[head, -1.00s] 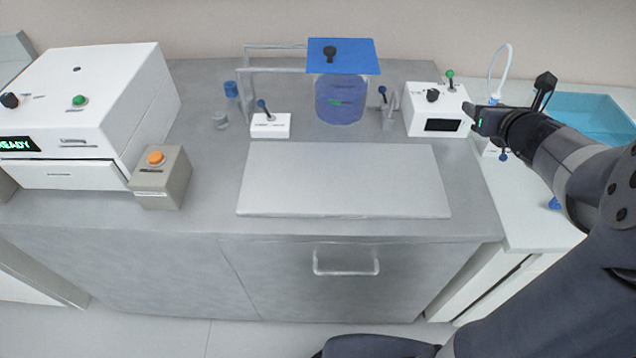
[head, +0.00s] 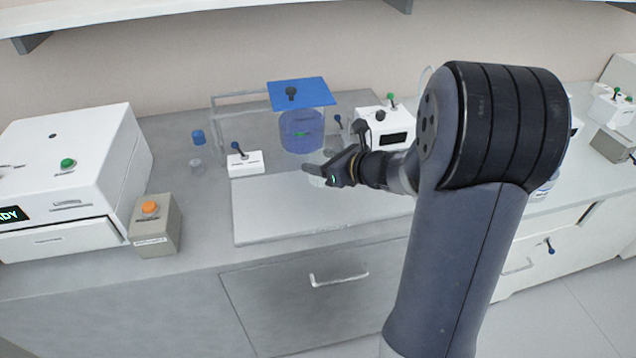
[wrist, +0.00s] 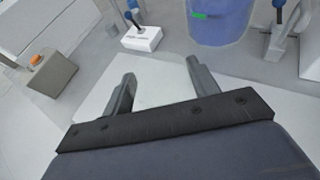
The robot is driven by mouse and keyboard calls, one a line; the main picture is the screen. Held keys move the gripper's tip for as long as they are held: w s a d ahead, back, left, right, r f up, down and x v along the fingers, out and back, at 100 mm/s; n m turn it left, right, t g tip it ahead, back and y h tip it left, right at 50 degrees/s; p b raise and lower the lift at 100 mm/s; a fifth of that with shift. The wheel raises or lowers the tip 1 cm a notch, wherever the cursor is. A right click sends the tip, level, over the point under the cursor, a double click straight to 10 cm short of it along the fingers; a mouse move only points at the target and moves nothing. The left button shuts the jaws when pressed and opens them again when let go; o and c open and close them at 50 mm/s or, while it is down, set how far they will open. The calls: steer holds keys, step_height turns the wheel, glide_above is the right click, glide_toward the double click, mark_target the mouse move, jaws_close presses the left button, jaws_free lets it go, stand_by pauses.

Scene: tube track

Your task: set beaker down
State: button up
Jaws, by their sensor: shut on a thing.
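My gripper (head: 316,170) is over the back right part of the pale mat (head: 262,215) on the grey bench. Its two fingers (wrist: 160,70) stand apart in the wrist view, shut on a clear beaker. The beaker (head: 316,182) is only faintly visible below the fingers in the head view, mostly hidden by the gripper. I cannot tell whether its base touches the mat.
A blue tank (head: 302,132) under a blue plate stands behind the mat. A white switch box (head: 245,164) is at the mat's back left, a white control box (head: 388,128) to the right. An orange-button box (head: 155,228) stands left. The mat's front left is clear.

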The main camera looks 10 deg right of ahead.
steer(key=shift+f, duration=2.45)
steer(key=shift+f+b, duration=0.15)
steer(key=shift+b, duration=0.25)
steer(key=o, duration=1)
steer(key=shift+r, duration=0.2)
steer(key=v, duration=1.2)
